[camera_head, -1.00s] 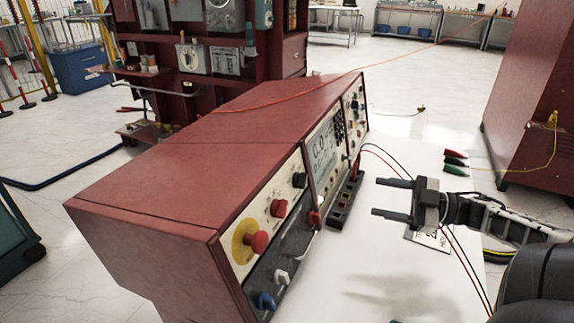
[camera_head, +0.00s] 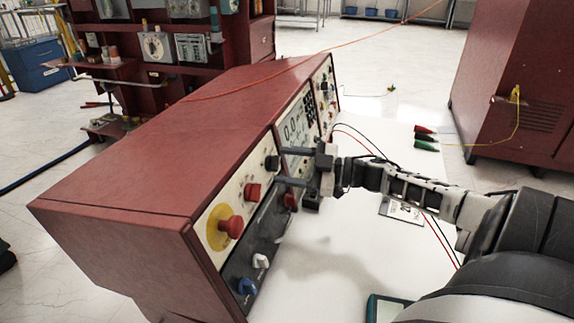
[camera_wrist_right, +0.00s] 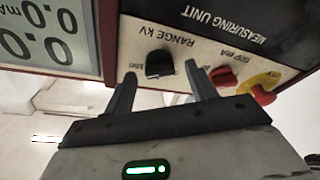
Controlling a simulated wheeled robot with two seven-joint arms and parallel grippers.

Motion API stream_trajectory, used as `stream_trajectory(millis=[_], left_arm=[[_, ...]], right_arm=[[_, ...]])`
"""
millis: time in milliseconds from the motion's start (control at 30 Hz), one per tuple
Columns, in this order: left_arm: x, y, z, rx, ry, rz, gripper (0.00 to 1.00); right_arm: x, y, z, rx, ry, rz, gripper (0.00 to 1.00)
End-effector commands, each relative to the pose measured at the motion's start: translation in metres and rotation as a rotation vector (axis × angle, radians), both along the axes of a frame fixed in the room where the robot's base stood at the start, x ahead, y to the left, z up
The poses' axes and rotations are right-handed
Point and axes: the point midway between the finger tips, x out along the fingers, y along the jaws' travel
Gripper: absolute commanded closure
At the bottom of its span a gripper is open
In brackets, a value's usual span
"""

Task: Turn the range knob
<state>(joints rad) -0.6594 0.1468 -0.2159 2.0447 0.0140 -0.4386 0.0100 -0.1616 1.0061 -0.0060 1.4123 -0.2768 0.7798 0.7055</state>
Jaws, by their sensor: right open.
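The range knob (camera_head: 271,162) is a small black knob on the cream front panel of the long dark red console (camera_head: 150,140). In the right wrist view the black knob (camera_wrist_right: 159,63) sits under the upside-down label "RANGE KV". My right gripper (camera_head: 280,166) is at the panel with its fingers pointing at it. In the wrist view its two fingers (camera_wrist_right: 160,73) are apart, one on each side of the knob, with visible gaps; I cannot tell the remaining depth. My left gripper is not in view.
A red knob (camera_head: 253,191) and a red mushroom button (camera_head: 231,227) on a yellow disc are close by on the panel. A display (camera_head: 295,128) is on the other side. Red and black cables and clips (camera_head: 424,140) lie on the white tabletop (camera_head: 310,290).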

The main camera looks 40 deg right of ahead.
Motion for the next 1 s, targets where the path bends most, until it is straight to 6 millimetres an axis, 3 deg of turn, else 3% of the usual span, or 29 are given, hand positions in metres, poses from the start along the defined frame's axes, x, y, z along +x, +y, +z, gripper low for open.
stream_trajectory(millis=[367,533,567,1000], left_arm=[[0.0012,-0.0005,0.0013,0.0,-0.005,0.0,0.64],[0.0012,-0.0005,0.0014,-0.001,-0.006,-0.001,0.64],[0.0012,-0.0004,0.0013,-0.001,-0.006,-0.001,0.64],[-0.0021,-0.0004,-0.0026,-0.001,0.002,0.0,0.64]], right_arm=[[0.005,0.0038,-0.0002,0.0,0.0,0.001,0.44],[0.0048,0.0038,-0.0003,0.0,0.0,0.001,0.85],[0.0048,0.0038,-0.0003,0.0,0.0,0.001,0.89],[0.0052,0.003,0.0002,-0.068,-0.036,0.02,0.88]])
